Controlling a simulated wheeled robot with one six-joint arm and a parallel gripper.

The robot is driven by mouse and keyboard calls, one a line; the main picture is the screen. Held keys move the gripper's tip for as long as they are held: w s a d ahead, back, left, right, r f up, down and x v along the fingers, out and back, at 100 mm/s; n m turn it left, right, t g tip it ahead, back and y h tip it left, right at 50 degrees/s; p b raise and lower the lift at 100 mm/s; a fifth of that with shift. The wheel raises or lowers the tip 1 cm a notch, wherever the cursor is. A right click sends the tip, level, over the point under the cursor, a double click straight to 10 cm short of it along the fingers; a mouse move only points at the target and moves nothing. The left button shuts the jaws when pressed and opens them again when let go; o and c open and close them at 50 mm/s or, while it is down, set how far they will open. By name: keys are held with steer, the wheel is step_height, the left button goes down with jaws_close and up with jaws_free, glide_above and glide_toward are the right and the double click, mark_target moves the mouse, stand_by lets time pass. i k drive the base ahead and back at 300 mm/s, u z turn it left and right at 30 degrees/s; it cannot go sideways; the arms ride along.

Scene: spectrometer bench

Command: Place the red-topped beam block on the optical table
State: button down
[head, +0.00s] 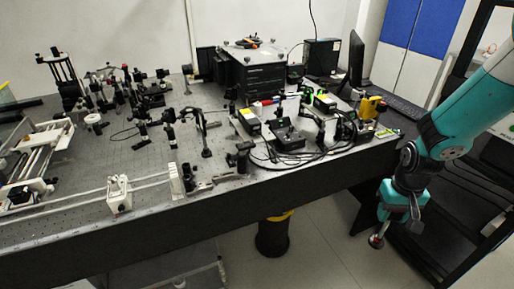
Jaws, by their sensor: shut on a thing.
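My gripper (383,229) hangs at the right, beyond the front right edge of the optical table (300,190) in the picture and lower than its top. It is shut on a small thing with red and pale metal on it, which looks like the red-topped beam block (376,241). The block is small in the picture and partly hidden by the gripper, so its exact tilt cannot be told. It is apart from the table.
Optics mounts (130,90) crowd the table's back left, and a rail with a white carriage (118,194) runs along the front left. Cables and devices (290,135) fill the right part. A black box (252,72) stands behind. Some bare tabletop shows at the middle left.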

mark_target(150, 167)
steer(key=z, duration=0.95)
steer(key=i, duration=0.85)
steer(key=u, duration=2)
